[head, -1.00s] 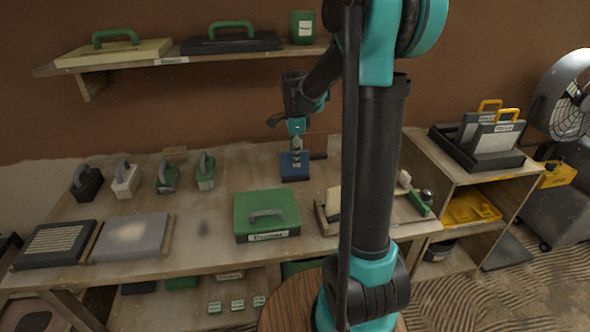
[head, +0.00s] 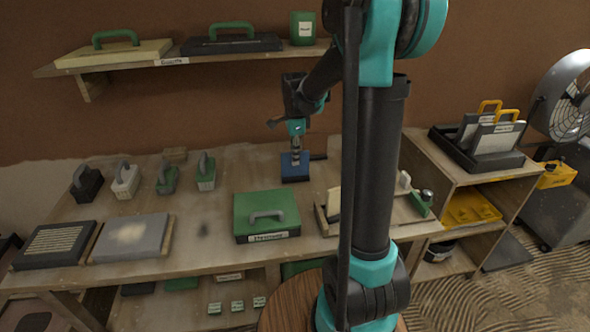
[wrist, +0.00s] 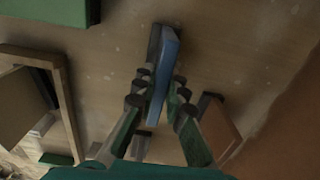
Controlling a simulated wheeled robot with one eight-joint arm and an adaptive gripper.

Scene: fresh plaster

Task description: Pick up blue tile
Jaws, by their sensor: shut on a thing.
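The blue tile (head: 295,167) is at the back of the wooden table, right of the row of small handled blocks. In the wrist view the blue tile (wrist: 164,68) is a slim slab with a dark side, seen edge-on between the fingers. My gripper (head: 296,149) reaches down on it from above, and its fingers (wrist: 158,98) are closed on the tile from both sides. Whether the tile's lower edge touches the table is hard to tell.
A green case (head: 267,213) with a grey handle lies in front of the tile. A wooden tray (head: 328,222) stands to its right. Several handled blocks (head: 125,180) stand on the left. The shelf (head: 190,55) hangs above on the wall. Table around the tile is mostly bare.

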